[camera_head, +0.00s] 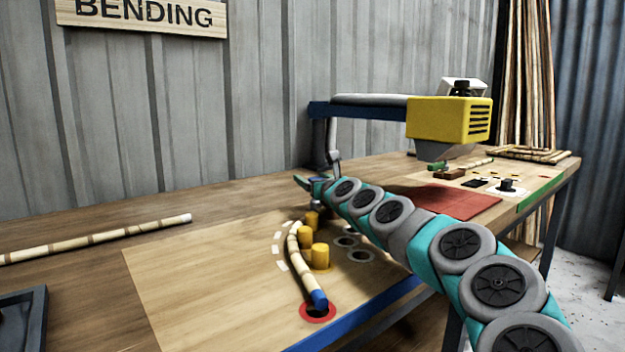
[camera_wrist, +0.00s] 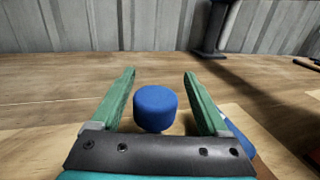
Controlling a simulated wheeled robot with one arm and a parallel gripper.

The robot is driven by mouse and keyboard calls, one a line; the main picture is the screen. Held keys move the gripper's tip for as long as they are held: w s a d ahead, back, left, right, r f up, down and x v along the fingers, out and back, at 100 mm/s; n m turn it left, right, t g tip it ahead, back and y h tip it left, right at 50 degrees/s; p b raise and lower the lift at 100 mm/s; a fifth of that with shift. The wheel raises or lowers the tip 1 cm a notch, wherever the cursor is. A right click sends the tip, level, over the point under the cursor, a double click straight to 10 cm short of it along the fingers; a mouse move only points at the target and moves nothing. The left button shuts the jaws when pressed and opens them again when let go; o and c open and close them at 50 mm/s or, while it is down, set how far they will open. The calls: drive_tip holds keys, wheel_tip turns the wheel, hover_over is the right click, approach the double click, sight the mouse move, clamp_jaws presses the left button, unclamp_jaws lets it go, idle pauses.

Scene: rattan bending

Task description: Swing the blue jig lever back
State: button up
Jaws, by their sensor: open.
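A blue round knob (camera_wrist: 155,108), which I take for the jig lever's handle, stands between the two green fingers of my gripper (camera_wrist: 160,100) in the wrist view. The fingers are open, with a gap on each side of it. In the head view my gripper (camera_head: 303,181) is at the far side of the jig board (camera_head: 200,275), where the lever itself is mostly hidden. A rattan cane (camera_head: 295,255) lies curved beside the yellow pegs (camera_head: 320,256) on the board. Its blue end (camera_head: 319,299) is at a red ring.
A yellow-headed machine (camera_head: 447,119) on a blue frame stands behind my arm. A straight cane (camera_head: 100,238) lies at left, with a dark tray (camera_head: 22,318) at front left. A red mat (camera_head: 462,202) lies right. The board's left part is clear.

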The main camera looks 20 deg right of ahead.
drive_tip(key=shift+s+d, duration=0.2)
drive_tip(key=shift+s, duration=1.1)
drive_tip(key=shift+s+d, duration=0.15)
drive_tip(key=shift+s, duration=1.1)
drive_tip(key=shift+s+d, duration=0.2)
drive_tip(key=shift+s, duration=1.1)
